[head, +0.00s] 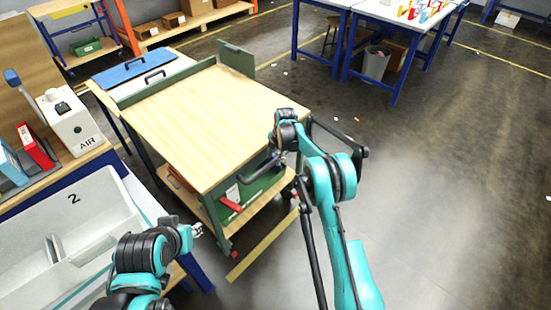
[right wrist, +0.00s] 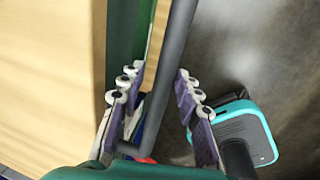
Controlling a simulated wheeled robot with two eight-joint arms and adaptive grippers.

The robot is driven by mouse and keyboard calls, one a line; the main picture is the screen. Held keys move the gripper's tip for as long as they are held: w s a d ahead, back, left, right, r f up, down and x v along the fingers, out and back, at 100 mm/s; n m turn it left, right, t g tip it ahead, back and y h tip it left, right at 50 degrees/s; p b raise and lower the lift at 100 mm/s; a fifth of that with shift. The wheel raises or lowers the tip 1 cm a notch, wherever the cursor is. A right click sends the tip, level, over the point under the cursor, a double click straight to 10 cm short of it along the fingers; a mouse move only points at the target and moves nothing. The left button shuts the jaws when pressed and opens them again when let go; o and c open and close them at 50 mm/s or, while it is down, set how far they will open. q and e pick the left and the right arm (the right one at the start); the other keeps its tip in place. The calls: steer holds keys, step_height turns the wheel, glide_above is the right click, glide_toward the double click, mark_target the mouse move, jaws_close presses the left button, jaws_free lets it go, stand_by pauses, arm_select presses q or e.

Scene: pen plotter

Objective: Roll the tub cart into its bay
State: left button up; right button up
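A wheeled cart with a pale wooden top (head: 200,115), green frame and dark handle bar (head: 260,168) stands in the middle of the head view. Its lower shelf and a red lever (head: 231,204) show at the near end. My right gripper (head: 281,158) is at the cart's near right corner. In the right wrist view my right gripper (right wrist: 158,75) is open, with its fingers on either side of the dark handle bar (right wrist: 170,75) and a gap to the right finger. My left gripper (head: 195,230) is near the white tub, away from the cart; its finger opening is unclear.
A white tub marked 2 (head: 75,225) is at the lower left. A bench with an AIR box (head: 72,122) stands left. A panel with a blue mat (head: 133,70) adjoins the cart's far side. Yellow tape (head: 262,245) marks the floor. Floor at right is mostly clear.

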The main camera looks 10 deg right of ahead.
stand_by(0.3)
steer(key=v, duration=1.2)
steer(key=shift+a, duration=0.1)
